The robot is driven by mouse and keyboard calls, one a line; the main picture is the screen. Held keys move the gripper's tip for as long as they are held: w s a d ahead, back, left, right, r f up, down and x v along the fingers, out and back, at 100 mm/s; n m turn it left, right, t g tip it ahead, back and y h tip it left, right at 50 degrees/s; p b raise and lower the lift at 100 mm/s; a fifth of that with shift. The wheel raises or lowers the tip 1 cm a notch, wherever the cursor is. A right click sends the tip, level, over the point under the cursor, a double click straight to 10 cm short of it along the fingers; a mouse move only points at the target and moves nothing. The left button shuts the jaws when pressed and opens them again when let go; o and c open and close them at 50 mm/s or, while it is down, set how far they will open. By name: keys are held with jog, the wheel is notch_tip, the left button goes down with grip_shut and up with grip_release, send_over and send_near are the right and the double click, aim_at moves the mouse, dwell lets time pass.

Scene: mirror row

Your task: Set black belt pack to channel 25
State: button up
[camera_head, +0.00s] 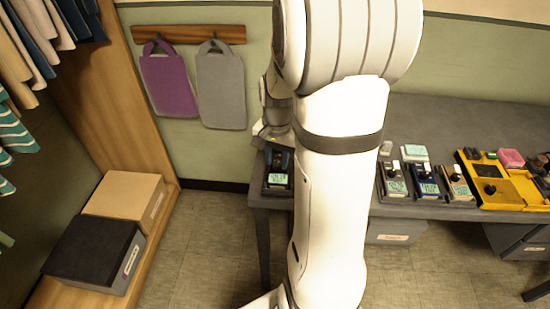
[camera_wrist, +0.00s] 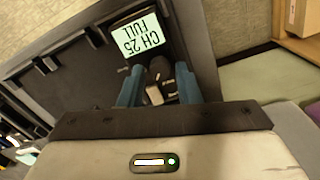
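The black belt pack (camera_head: 277,187) lies at the left end of the grey table, its lit screen facing up. In the wrist view the screen (camera_wrist: 141,38) reads "CH 25 FULL". A dark knob (camera_wrist: 160,68) sits beside the screen, with a small pale part (camera_wrist: 155,95) near it. My gripper (camera_wrist: 160,78) is over the pack, its two blue fingers on either side of the knob. They look apart from it, with gaps on both sides; whether either one touches is hard to see. In the head view my gripper (camera_head: 280,155) partly covers the pack.
Several other belt packs, including a blue one (camera_head: 425,188) and a tan one (camera_head: 457,189), stand on the table (camera_head: 440,115) right of my arm. A yellow tray (camera_head: 515,192) is farther right. Boxes (camera_head: 95,250) sit on a wooden shelf at left.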

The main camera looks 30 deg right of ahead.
aim_at(275, 165)
notch_tip(275, 165, up, 8)
jog(key=shift+f+p, duration=0.2)
jog(key=shift+p, duration=0.15)
dwell(0.4)
jog(key=s+a+r+n+t+p, duration=0.1)
jog(key=s+a+r+n+p, duration=0.1)
jog(key=s+a+r+n, duration=0.2)
jog(key=s+a+r+n+t+p, duration=0.1)
jog(key=s+a+r+n+p, duration=0.1)
jog(key=s+a+n, duration=0.4)
jog(key=s+a+r, duration=0.1)
jog(key=s+a, duration=0.1)
jog(key=a, duration=0.1)
jog(key=shift+s+r+t+p, duration=0.3)
jog(key=shift+r+p, duration=0.05)
